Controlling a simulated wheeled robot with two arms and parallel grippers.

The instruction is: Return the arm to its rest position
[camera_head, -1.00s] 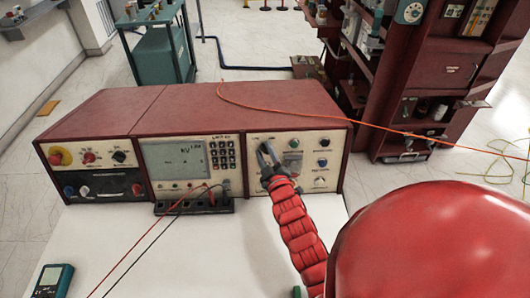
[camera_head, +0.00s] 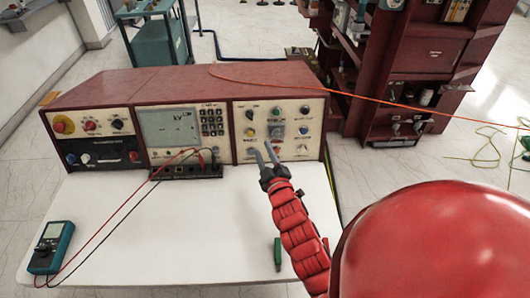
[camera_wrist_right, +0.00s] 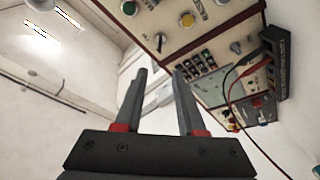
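My right gripper (camera_head: 267,156) is in front of the right panel of the red test console (camera_head: 190,84), at the end of my red-sleeved arm. In the right wrist view its two grey fingers (camera_wrist_right: 163,85) are apart, with nothing between them. The console's knobs and buttons show beyond the fingertips in that view, with a gap between. My left gripper does not show in either view.
The console stands on a white table (camera_head: 190,225). A teal multimeter (camera_head: 50,246) with red and black leads lies at the left, and a small green item (camera_head: 278,254) lies near my arm. An orange cable (camera_head: 300,87) crosses the console top. A dark red cabinet (camera_head: 425,60) stands behind right.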

